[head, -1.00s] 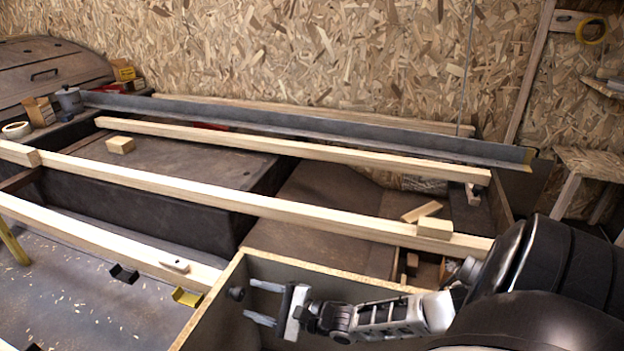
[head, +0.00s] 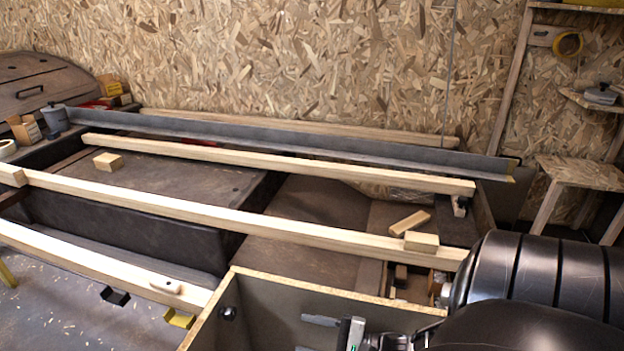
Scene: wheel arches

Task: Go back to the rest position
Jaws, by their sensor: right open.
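My right gripper (head: 312,335) is low in the head view, at the bottom edge. It is open and empty, with its two fingers pointing left. It is over or inside an open wooden box (head: 262,300), and part of it is cut off by the frame. My right arm (head: 535,280) comes in from the lower right. My left gripper is not in view.
Long wooden beams (head: 240,220) and a grey metal angle bar (head: 290,138) lie across the dark wheel arches (head: 190,185). Wood blocks (head: 421,242) rest near the beams' right end. A wooden stool (head: 580,172) stands at the right by the chipboard wall (head: 300,60).

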